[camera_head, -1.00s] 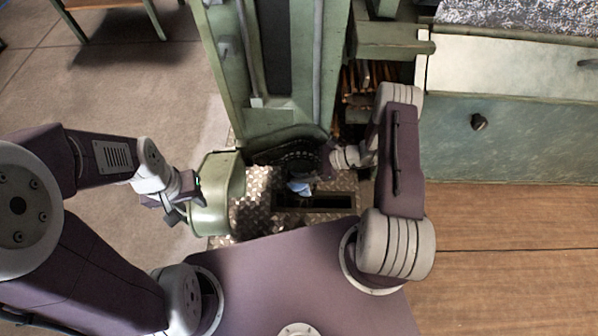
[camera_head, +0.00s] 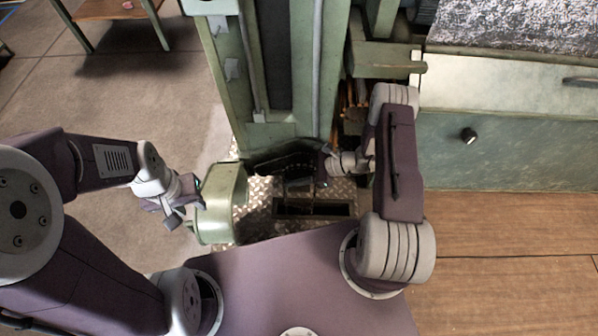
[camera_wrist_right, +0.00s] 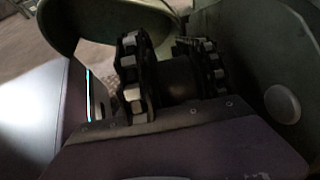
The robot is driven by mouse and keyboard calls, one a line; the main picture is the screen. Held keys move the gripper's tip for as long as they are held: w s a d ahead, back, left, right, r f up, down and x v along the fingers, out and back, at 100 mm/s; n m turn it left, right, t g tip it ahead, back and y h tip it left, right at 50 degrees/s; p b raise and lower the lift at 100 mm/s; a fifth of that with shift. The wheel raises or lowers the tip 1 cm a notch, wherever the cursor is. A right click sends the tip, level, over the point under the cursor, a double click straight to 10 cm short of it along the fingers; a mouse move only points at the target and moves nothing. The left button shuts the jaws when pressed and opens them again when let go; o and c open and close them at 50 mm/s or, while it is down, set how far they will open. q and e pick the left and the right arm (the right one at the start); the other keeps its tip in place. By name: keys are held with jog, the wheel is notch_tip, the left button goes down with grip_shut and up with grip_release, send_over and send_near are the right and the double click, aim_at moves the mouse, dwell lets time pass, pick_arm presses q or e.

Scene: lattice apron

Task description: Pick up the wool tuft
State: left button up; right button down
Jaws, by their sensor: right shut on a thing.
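My right gripper (camera_head: 303,186) reaches down in the shade at the foot of the green machine. In the right wrist view its two black, ridged fingers (camera_wrist_right: 174,75) close on a dark, rounded thing (camera_wrist_right: 181,80). It is too dark to tell for sure whether this is the wool tuft. No other wool tuft can be made out. My left gripper (camera_head: 184,215) is empty beside the rounded green housing, its fingers apart.
The green machine frame (camera_head: 232,85) and the rounded green housing (camera_head: 222,205) crowd my right gripper. A patterned metal plate (camera_head: 257,190) with a dark rectangular opening (camera_head: 314,208) lies below. A green drawer cabinet (camera_head: 530,150) stands at right. Open floor (camera_head: 130,110) lies at left.

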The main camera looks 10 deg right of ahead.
jog(key=s+a+r+p, duration=0.4)
jog(key=a+r, duration=0.1)
jog(key=a, duration=0.3)
jog(key=shift+s+a+r+p, duration=0.15)
jog(key=shift+s+r+p, duration=0.2)
